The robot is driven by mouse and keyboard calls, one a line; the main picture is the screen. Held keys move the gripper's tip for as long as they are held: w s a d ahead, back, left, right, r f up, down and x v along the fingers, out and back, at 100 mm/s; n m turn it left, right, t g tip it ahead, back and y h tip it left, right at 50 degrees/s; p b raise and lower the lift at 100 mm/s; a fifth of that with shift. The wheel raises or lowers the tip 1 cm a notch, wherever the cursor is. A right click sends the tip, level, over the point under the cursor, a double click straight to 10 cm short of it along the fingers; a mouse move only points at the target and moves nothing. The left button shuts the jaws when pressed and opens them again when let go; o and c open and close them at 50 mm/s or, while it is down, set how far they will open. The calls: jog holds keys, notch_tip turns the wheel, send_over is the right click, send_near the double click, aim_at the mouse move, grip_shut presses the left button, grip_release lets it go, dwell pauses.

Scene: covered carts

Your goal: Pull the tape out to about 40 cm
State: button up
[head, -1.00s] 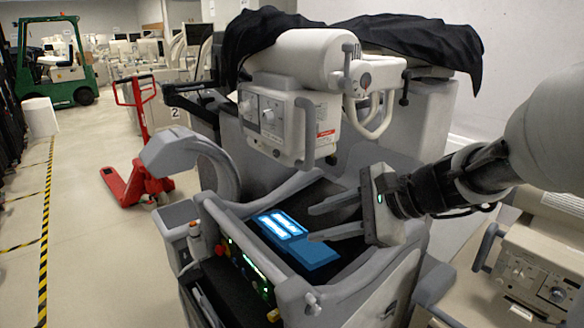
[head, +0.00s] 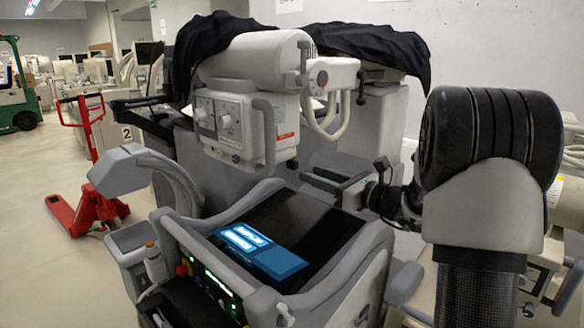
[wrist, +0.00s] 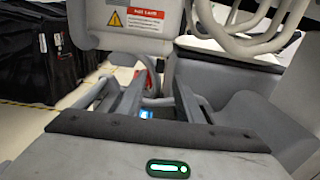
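I cannot make out a tape in any view. The X-ray machine's tube housing (head: 255,55) has a grey control box (head: 235,125) with knobs hanging below it. The box's lower part, with a warning label, fills the top of the wrist view (wrist: 120,22). My gripper (head: 308,178) is just right of and below that box, above the machine's console, its fingers pointing left. In the wrist view my gripper (wrist: 145,88) has its two fingers apart, with nothing seen between them but background.
The console has a lit blue screen (head: 250,240) below my gripper. A curved grey arm (head: 150,170) rises at its left. A black cover (head: 370,45) drapes over the machine. A red pallet jack (head: 85,205) stands on open floor at left. Another cart is partly hidden at right.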

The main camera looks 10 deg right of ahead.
aim_at(297, 169)
jog(key=x, duration=0.8)
jog(key=shift+w+a, duration=0.2)
jog(key=shift+w, duration=0.05)
grip_shut()
